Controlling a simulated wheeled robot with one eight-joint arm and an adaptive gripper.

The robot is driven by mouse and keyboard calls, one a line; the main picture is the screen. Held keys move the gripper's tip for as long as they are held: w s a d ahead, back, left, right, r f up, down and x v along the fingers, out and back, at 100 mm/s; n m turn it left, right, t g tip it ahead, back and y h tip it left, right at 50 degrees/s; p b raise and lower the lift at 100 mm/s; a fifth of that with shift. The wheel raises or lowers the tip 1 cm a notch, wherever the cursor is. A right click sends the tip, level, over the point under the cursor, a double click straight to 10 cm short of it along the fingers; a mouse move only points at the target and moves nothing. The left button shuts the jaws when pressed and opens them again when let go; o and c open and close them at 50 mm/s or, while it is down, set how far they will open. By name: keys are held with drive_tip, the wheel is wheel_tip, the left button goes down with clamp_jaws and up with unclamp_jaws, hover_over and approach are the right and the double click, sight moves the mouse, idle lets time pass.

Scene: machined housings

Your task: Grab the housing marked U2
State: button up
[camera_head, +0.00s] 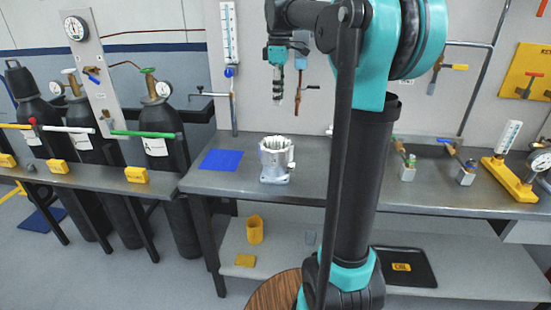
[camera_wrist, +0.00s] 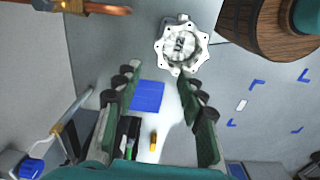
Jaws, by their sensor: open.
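The housing marked U2 (camera_head: 275,161) is a silvery, ribbed cylinder on a flanged foot, standing upright on the grey bench. In the wrist view the housing (camera_wrist: 181,46) shows from above, with a scalloped rim and "U2" on its top face. My gripper (camera_head: 278,101) hangs pointing down above the bench, over the housing and apart from it in the head view. In the wrist view my gripper (camera_wrist: 157,76) has its two green fingers spread with nothing between them. The housing lies beyond the fingertips, toward the top of that view.
A flat blue square (camera_head: 221,160) lies on the bench left of the housing. Pipe fittings (camera_head: 306,98) are on the wall behind. Small valve pieces (camera_head: 408,168) and a yellow gauge stand (camera_head: 508,178) are at the right. Gas cylinders (camera_head: 160,150) stand left.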

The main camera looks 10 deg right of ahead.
hover_over(278, 137)
drive_tip(key=f, duration=1.1)
drive_tip(key=shift+w, duration=0.2)
drive_tip(key=shift+s+f, duration=0.15)
drive_tip(key=shift+f, duration=2.8)
clamp_jaws()
